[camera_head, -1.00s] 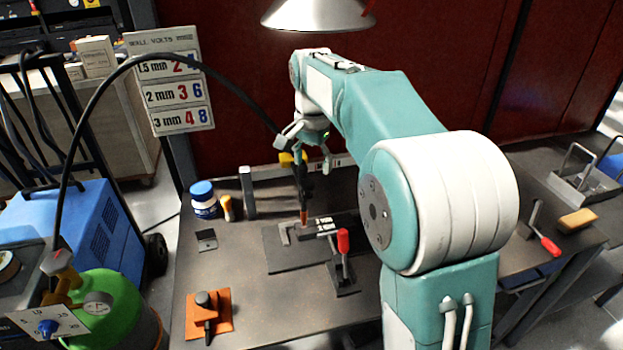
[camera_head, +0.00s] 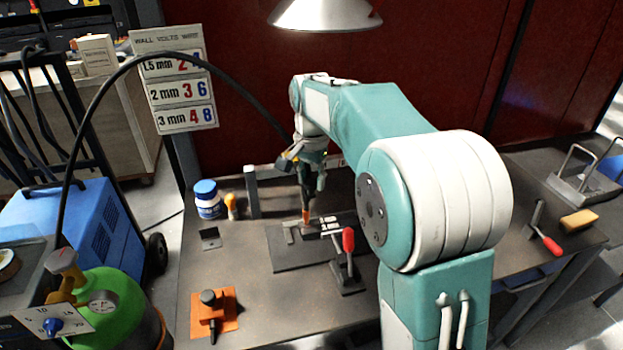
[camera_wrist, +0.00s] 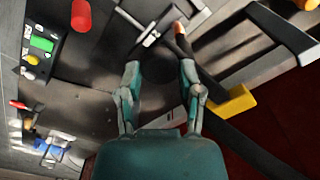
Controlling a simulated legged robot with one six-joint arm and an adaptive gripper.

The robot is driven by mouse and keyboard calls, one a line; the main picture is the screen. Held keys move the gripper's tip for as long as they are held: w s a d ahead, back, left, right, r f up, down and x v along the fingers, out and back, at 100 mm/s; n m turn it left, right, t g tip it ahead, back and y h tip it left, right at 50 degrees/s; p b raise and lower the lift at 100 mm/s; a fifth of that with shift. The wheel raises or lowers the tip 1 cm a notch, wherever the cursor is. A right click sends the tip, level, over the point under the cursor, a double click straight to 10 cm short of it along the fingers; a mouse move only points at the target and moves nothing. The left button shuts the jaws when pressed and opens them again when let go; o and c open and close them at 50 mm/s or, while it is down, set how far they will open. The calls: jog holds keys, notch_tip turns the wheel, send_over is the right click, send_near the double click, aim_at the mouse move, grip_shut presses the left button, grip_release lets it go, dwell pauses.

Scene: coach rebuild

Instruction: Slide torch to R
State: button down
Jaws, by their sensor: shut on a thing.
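The torch (camera_head: 306,200) is black with an orange-copper tip and hangs steeply, tip down, over the dark plate (camera_head: 290,258) on the bench. My gripper (camera_head: 309,178) is shut on the torch's upper part, and its fingers partly hide the grip. In the wrist view the torch (camera_wrist: 183,48) runs past the fingertips of my gripper (camera_wrist: 160,75), with a yellow part (camera_wrist: 236,101) beside the right finger. The tip is close to small labelled pieces (camera_head: 330,226) on the plate; I cannot tell whether it touches. No mark R is readable.
A red-handled clamp (camera_head: 347,262) stands right of the torch. A black cable (camera_head: 190,62) arches to the torch. A lamp (camera_head: 325,14) hangs above.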

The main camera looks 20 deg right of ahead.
jog(key=d, duration=1.1)
jog(key=shift+s+d+f, duration=0.15)
jog(key=shift+d+f, duration=0.15)
jog(key=shift+c, duration=1.3)
grip_release()
jog(key=shift+a, duration=0.1)
jog(key=shift+r, duration=0.1)
notch_tip(320, 180, up, 12)
